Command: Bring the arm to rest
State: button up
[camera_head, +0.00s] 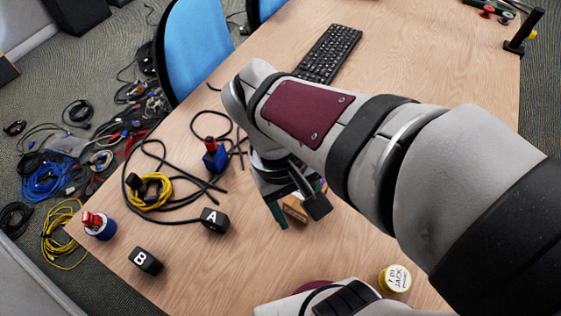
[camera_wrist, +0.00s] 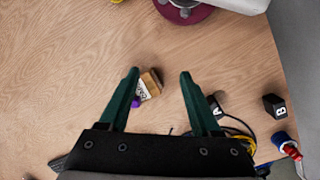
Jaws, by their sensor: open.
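My gripper (camera_head: 298,212) is open over the wooden table (camera_head: 185,258), with its fingers pointing down. In the wrist view my gripper (camera_wrist: 159,74) shows two green fingers spread apart with nothing clamped. A small wooden block (camera_head: 294,208) with a white label lies below the fingers, partly hidden by them in the head view. In the wrist view the block (camera_wrist: 151,84) appears between the fingers, nearer the left one. A small purple item (camera_wrist: 136,102) shows beside the left finger. My arm reaches across from the right and bends down toward the table.
Black cubes A (camera_head: 214,220) and B (camera_head: 145,262), a yellow cable coil (camera_head: 150,193), a blue-and-red connector (camera_head: 215,155) and a blue-and-red piece (camera_head: 99,226) sit left. A keyboard (camera_head: 330,53) lies behind; a yellow jar (camera_head: 395,278) stands in front. Cables clutter the floor.

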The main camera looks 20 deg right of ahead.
jog(key=s+m+y, duration=0.1)
jog(key=m, duration=0.1)
jog(key=s+a+m+t+y, duration=0.1)
jog(key=s+m, duration=0.1)
jog(key=s+a+m+y, duration=0.1)
jog(key=m, duration=0.2)
jog(key=shift+s+a+t+y, duration=0.2)
jog(key=shift+s+t+y, duration=0.1)
jog(key=shift+y, duration=0.1)
dwell(0.4)
